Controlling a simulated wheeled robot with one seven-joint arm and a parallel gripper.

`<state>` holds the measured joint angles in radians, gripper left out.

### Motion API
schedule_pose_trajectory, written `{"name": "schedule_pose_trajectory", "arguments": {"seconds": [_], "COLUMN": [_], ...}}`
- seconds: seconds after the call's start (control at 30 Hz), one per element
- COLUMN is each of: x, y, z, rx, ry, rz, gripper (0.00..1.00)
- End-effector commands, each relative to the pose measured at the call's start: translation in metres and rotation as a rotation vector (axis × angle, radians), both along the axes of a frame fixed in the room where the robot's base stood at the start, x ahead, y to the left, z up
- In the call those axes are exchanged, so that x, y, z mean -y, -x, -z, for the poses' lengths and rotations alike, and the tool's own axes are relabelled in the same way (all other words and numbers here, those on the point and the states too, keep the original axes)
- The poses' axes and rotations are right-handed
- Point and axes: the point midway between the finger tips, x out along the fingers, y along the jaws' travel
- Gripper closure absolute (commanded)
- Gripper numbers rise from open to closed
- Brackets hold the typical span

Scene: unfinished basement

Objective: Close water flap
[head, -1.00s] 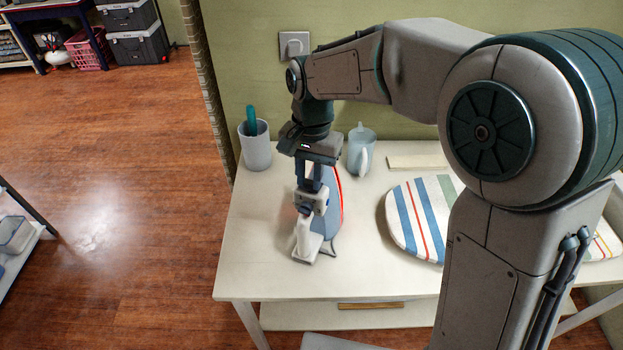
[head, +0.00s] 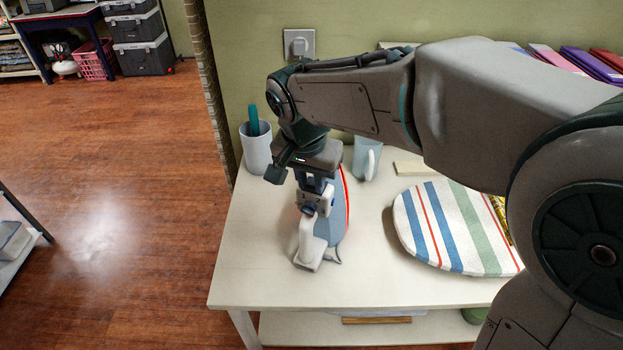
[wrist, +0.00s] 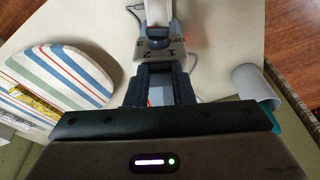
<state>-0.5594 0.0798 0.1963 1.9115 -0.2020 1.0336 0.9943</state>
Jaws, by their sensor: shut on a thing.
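A clothes iron (head: 334,222) with a blue-grey body, a red edge and a pale handle is on the white table (head: 255,285) near its left end. In the wrist view, the iron's pale part (wrist: 157,50) carries the numbers 1, 2 and 3 and a dark knob. My gripper (head: 315,188) points down at the iron. It is shut on the part of the iron between its fingers, just below the numbers in the wrist view. The water flap cannot be told apart; the fingers and palm hide the place they hold.
A pale cup (head: 257,153) with a teal item stands behind left, and a light-blue jug (head: 367,160) behind right. A striped oval board (head: 450,225) lies to the right. A wall socket (head: 299,46) is behind. The table's front left is clear.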

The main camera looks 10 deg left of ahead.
Motion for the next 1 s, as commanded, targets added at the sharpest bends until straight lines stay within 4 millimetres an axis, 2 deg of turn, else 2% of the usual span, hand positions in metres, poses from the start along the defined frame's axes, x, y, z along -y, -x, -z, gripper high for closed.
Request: {"name": "schedule_pose_trajectory", "arguments": {"seconds": [0.07,0.1,0.17,0.2,0.47,0.57,0.67,1.0], "x": [0.000,0.000,0.000,0.000,0.000,0.000,-0.001,-0.004], "y": [0.000,0.000,0.000,0.000,0.000,0.001,0.003,0.018], "z": [0.000,0.000,0.000,0.000,-0.001,-0.007,-0.020,-0.096], "rx": [0.001,0.001,0.001,0.000,0.000,0.001,0.002,0.004], "ry": [0.000,0.001,0.001,0.000,0.000,0.000,-0.002,-0.003], "rz": [0.000,-0.001,-0.001,-0.001,-0.001,0.000,0.000,-0.001], "gripper": [1.00,0.76,0.59,0.56,0.56,0.56,0.56,0.56]}}
